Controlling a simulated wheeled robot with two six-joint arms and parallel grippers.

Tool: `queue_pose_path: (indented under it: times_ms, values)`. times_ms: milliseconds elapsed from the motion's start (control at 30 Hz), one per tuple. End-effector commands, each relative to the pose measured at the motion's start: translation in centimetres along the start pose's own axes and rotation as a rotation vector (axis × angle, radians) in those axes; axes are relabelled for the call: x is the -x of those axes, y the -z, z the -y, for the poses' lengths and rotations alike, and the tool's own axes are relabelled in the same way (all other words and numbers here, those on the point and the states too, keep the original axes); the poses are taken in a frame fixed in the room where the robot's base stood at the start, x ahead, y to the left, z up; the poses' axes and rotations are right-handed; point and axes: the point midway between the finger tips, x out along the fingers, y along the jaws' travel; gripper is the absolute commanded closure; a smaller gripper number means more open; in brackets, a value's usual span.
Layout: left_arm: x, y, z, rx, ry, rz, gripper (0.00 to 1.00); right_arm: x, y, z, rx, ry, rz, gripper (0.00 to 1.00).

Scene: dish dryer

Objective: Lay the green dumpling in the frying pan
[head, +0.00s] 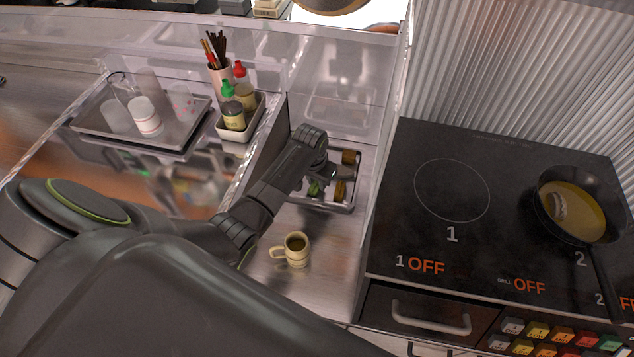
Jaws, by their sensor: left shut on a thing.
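My left gripper (326,178) reaches down over a small metal tray (325,206) on the counter, left of the stove. It is shut on the green dumpling (314,188), which shows only in part beneath it, at the tray. My own gripper and wrist hide much of the dumpling and the contact. The black frying pan (541,217) sits on the stove at the far right, with yellow oil and a pale piece (558,205) inside. Its handle points toward the front. My right gripper is not in view.
Brown pieces (340,190) lie in the tray near my gripper. A beige mug (296,249) stands in front of it. Sauce bottles (233,117) and a tray with cups (146,120) stand to the left. The left burner (452,190) is bare.

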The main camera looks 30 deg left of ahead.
Motion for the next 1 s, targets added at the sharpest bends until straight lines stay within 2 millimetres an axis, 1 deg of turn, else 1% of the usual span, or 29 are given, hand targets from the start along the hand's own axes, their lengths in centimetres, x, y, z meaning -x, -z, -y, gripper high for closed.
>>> queue_pose_path:
  times_ms: [67, 167, 400, 500, 633, 867, 1000]
  values:
    - [0.6, 0.1, 0.0, 0.000, 0.000, -0.002, 1.00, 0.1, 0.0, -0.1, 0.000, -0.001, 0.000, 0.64]
    - [2.1, 0.4, 0.0, -0.001, 0.000, -0.004, 1.00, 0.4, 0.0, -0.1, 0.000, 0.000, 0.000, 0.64]
    - [6.9, 1.2, 0.1, 0.000, 0.001, -0.005, 1.00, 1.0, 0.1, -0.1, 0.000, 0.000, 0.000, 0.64]
    - [8.4, 1.4, 0.1, 0.000, 0.001, -0.004, 1.00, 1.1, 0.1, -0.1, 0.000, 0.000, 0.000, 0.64]
    - [9.6, 1.5, 0.0, 0.000, 0.000, -0.002, 1.00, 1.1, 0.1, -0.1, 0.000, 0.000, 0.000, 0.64]
    - [9.9, 1.6, 0.0, 0.000, 0.000, 0.000, 1.00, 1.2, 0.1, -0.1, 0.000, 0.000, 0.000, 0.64]
    - [10.3, 1.6, 0.0, 0.000, 0.000, -0.001, 1.00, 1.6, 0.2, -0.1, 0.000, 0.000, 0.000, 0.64]
